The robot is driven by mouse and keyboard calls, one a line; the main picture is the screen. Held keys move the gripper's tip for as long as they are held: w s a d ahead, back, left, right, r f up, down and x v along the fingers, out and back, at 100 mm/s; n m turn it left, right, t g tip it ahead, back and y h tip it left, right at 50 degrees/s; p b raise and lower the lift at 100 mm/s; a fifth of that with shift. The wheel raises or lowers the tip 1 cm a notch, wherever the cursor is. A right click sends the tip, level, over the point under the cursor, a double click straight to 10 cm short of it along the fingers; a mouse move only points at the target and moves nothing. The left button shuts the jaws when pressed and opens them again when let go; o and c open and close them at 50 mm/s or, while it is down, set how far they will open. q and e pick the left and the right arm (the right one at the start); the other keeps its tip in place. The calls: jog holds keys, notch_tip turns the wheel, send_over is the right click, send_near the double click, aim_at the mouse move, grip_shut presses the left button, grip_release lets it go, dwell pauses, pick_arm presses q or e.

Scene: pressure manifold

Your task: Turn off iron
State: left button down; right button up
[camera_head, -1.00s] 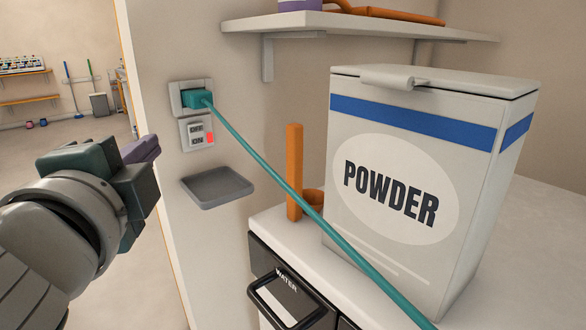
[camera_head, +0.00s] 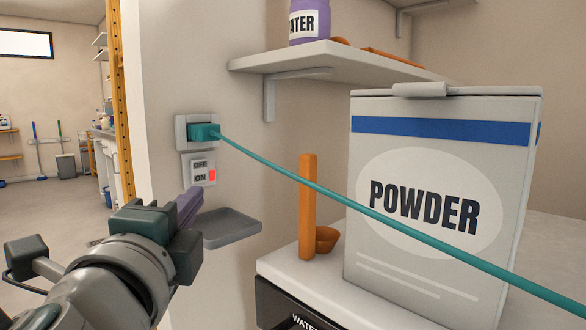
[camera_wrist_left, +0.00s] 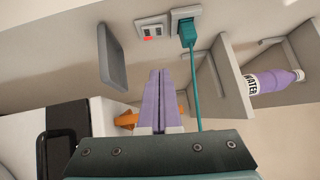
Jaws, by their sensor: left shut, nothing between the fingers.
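The wall switch (camera_head: 200,170) is a pale plate marked OFF above ON, with a red part lit beside ON. It also shows in the left wrist view (camera_wrist_left: 152,32). Above it, a teal plug (camera_head: 205,132) sits in the wall socket (camera_head: 181,133), and its teal cord (camera_head: 330,192) runs down to the right. The iron itself is not in view. My left gripper (camera_head: 188,205) is shut and empty, below the switch and apart from it. Its purple fingers (camera_wrist_left: 160,100) are together in the left wrist view. My right gripper is not in view.
A small grey tray (camera_head: 232,228) juts from the wall just beyond my left gripper. A counter holds a powder box (camera_head: 430,270) and an orange upright piece (camera_head: 308,205). A shelf (camera_head: 330,60) with a water bottle (camera_head: 309,22) hangs above. Open floor lies left.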

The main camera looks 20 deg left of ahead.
pick_arm(q)
send_near(201, 163)
jog(key=w, duration=0.1)
jog(key=w+d, duration=0.2)
jog(key=shift+w+f, duration=0.1)
jog(key=shift+w, duration=0.25)
jog(key=w+a, duration=0.1)
jog(key=a, duration=0.2)
jog(key=shift+w+r+p, duration=0.25)
jog(key=shift+w+p, duration=0.05)
jog(key=shift+w, duration=0.1)
jog(key=shift+w+a, duration=0.2)
jog(key=shift+a, duration=0.3)
jog(key=shift+w+a+r, duration=0.1)
jog(key=shift+a+r, duration=0.1)
jog(key=shift+a, duration=0.05)
jog(key=shift+f, duration=0.1)
